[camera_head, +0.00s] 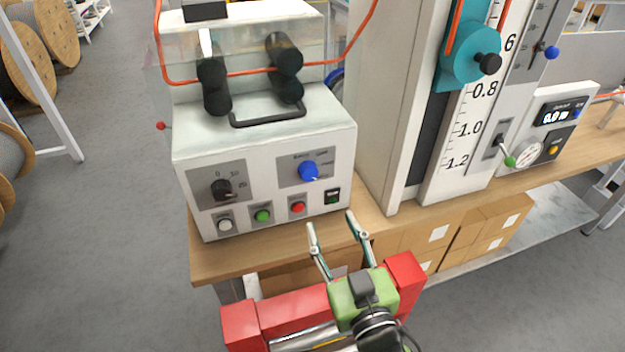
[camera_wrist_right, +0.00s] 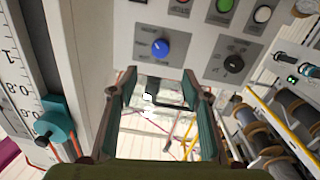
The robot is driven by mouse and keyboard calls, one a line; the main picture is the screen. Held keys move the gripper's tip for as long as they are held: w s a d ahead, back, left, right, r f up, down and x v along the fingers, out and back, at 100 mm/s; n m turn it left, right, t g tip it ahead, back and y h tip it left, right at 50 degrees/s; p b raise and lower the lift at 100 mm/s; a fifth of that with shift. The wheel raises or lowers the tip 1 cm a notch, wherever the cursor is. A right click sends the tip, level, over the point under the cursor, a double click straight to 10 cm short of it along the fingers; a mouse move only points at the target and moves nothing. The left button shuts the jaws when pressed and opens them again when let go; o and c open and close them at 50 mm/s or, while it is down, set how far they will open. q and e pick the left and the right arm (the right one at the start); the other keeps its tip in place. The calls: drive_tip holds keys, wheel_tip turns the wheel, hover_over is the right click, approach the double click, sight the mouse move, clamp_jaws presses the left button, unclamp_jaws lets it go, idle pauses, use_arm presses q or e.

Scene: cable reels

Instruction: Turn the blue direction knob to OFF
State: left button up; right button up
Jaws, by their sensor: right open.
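The blue direction knob (camera_head: 308,170) is on the upper right of the white control box's front panel (camera_head: 268,205). A pale mark on it points to the lower right in the head view; its small labels are too blurred to read surely. The knob also shows in the right wrist view (camera_wrist_right: 159,48), near the top middle. My right gripper (camera_head: 331,220) is open and empty, in front of and below the panel, apart from the knob. In the wrist view its fingers (camera_wrist_right: 160,74) reach up on both sides below the knob. My left gripper is not in view.
A black knob (camera_head: 222,189) is left of the blue one. White, green and red buttons (camera_head: 297,208) and a dark switch (camera_head: 332,196) sit below. A tall scale column (camera_head: 440,150) stands right of the box. The wooden bench edge (camera_head: 240,262) lies under the box.

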sight(310, 176)
drive_tip(key=p+x, duration=0.2)
drive_tip(key=x, duration=1.1)
drive_tip(key=shift+w+a+r+p, duration=0.1)
drive_tip(key=shift+w+r+p, duration=0.05)
drive_tip(key=shift+w+p, duration=0.2)
drive_tip(key=c, duration=1.1)
